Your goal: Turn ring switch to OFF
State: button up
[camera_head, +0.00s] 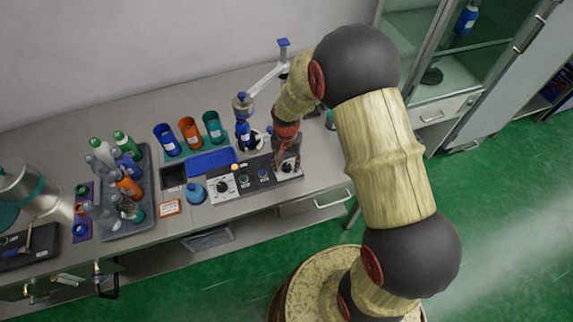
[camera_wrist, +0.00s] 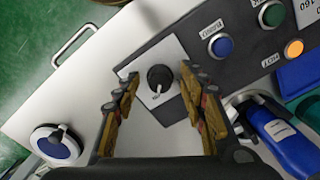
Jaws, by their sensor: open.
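A black rotary knob (camera_wrist: 160,78) on a white plate sits at one end of the dark control panel (camera_wrist: 232,75). In the wrist view it lies between the two fingers of my gripper (camera_wrist: 159,84), which is open with a gap on both sides of the knob. The knob's pointer aims down toward a small label too small to read for certain. In the head view my gripper (camera_head: 286,158) is above the right end of the panel (camera_head: 246,196) and partly covers that knob (camera_head: 288,168). A second knob (camera_head: 222,187) sits on a white plate at the panel's left end.
A blue button (camera_wrist: 222,46), a green button (camera_wrist: 271,14) and an orange lamp (camera_wrist: 293,48) line the panel. A blue bottle (camera_wrist: 280,135) stands beside it in the applicator. A tray of bottles (camera_head: 146,216) and coloured cups (camera_head: 190,130) are to the left.

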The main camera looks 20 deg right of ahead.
jog(key=shift+c, duration=1.4)
jog(key=c, duration=0.7)
grip_shut()
